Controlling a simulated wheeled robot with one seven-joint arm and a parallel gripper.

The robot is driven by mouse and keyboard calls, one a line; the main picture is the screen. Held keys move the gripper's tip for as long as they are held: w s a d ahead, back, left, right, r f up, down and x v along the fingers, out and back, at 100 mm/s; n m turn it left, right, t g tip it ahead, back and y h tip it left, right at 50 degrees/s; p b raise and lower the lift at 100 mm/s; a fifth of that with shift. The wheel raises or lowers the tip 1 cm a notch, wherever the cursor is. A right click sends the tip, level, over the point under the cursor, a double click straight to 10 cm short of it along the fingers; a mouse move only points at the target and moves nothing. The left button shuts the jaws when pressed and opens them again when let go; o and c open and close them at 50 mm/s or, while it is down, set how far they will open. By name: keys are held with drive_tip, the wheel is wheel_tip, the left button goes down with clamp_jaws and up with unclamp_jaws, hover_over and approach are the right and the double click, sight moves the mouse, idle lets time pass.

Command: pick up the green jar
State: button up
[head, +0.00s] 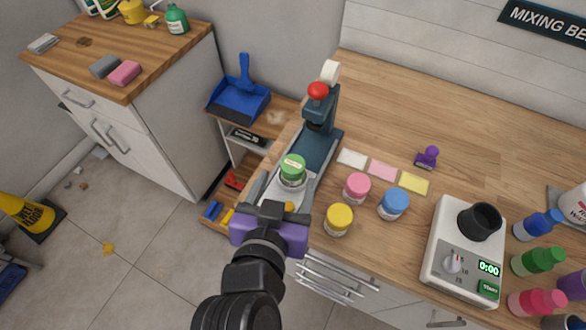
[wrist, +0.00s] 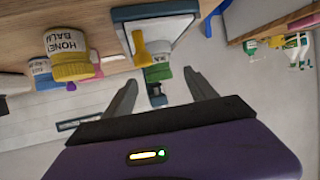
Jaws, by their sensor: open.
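The green jar (head: 292,170), with a green lid, stands upright on the pale base plate of a dark teal press (head: 318,140) at the counter's left end. In the wrist view, which looks upside down, the green jar (wrist: 158,73) appears ahead, in line with the gap between my fingers.
A yellow jar (head: 339,220), pink jar (head: 356,188) and blue jar (head: 394,204) stand right of the press. A small yellow part (wrist: 140,46) on the press base lies near the approach. A white scale (head: 462,250) is farther right. The counter behind the coloured cards is mostly clear.

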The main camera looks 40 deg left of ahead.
sight(290, 175)
drive_tip(key=p+x, duration=0.1)
drive_tip(key=x, duration=0.5)
drive_tip(key=shift+w+d, duration=0.1)
clamp_jaws()
